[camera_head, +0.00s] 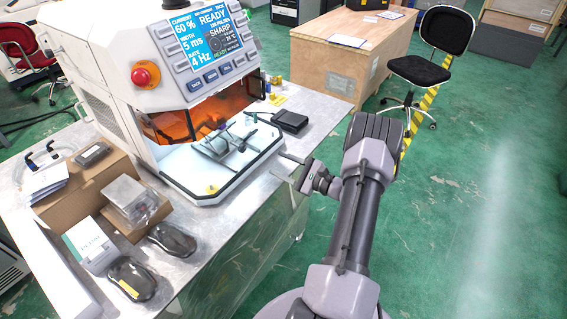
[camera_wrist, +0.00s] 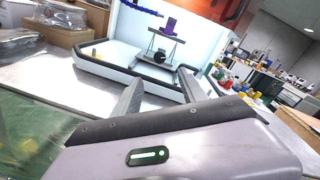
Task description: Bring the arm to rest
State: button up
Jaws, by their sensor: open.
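My gripper (camera_head: 290,171) is at the right edge of the metal workbench, in front of the machine's open tray and apart from it. In the wrist view my gripper (camera_wrist: 160,88) shows two separated fingers with nothing between them. It points toward the machine's white tray (camera_wrist: 110,72), where a small fixture (camera_wrist: 163,42) with a purple part on top stands. My arm extends up and away over the green floor to the right of the bench.
The machine (camera_head: 150,50) has a lit screen reading READY and a red button (camera_head: 146,75). A wooden crate (camera_head: 335,72) and a black chair (camera_head: 420,70) stand beyond. The right floor is clear.

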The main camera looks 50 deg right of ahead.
jog(key=shift+s, duration=0.4)
jog(key=w+a+r+n+g+y, duration=0.1)
jog(key=a+r+n+g+y, duration=0.25)
jog(key=a+r, duration=0.4)
jog(key=w+a+r+n+g+y, duration=0.25)
jog(key=a+r+n, duration=0.2)
jog(key=a, duration=0.65)
jog(key=w+a+r+n+g+y, duration=0.15)
jog(key=a+r+n+g, duration=0.3)
jog(key=a, duration=0.45)
jog(key=s+a+r+n+h, duration=0.4)
jog(key=s+a, duration=0.3)
jog(key=s, duration=0.3)
jog(key=s+a+r+n+g+h, duration=0.1)
jog(key=s+a+r+n+h, duration=0.3)
jog(key=s+a+n, duration=0.3)
jog(key=s+a, duration=0.1)
jog(key=s, duration=0.3)
jog(key=shift+r, duration=0.15)
